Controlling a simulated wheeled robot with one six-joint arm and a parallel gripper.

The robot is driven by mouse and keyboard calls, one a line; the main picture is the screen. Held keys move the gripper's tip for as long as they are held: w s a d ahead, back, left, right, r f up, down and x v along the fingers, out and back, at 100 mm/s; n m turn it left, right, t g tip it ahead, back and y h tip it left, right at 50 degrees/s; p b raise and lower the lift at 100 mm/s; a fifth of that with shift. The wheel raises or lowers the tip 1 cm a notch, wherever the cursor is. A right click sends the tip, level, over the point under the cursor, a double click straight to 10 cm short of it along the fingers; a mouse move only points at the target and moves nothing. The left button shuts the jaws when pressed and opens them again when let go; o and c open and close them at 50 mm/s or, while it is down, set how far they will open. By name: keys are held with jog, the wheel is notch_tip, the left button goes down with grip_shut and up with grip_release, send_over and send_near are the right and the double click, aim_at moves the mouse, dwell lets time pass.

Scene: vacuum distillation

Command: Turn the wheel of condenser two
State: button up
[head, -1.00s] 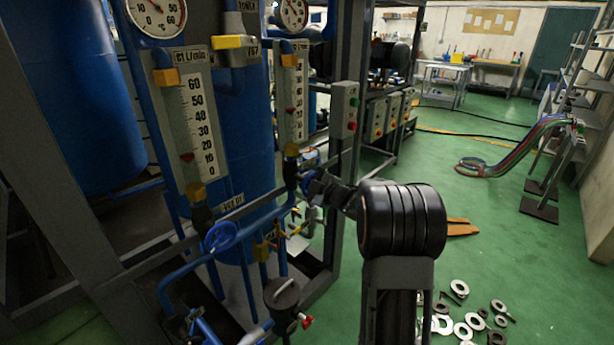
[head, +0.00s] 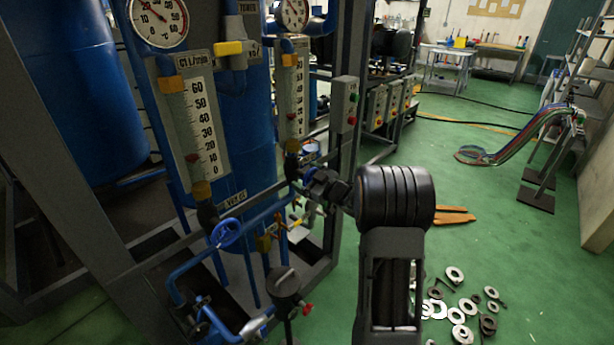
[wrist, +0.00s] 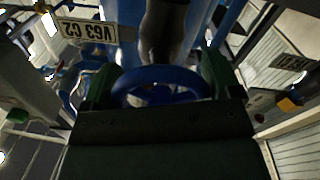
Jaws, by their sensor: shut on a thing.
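The blue wheel of condenser two (wrist: 160,86) sits between the two dark fingers of my gripper (wrist: 157,78) in the wrist view. The gripper is shut on the wheel, a finger on each side of its rim. An upside-down tag reading V63 C2 (wrist: 90,32) is just beyond it. In the head view my gripper (head: 316,178) is at the pipework below the right flow gauge (head: 293,95). The wheel there is mostly hidden by the gripper.
Another blue handwheel (head: 227,233) is on the pipes below the left gauge (head: 195,125). A grey frame post (head: 343,150) and a button box (head: 345,105) stand close to my arm. Loose metal rings (head: 459,315) lie on the green floor at right.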

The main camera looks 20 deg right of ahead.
dwell(0.4)
jog(key=o, duration=0.8)
jog(key=shift+c, duration=0.2)
jog(key=shift+s, duration=0.1)
jog(key=b+v, duration=0.1)
jog(key=v, duration=1.2)
jog(key=shift+s+d, duration=0.2)
jog(key=shift+s, duration=0.1)
jog(key=shift+f, duration=0.15)
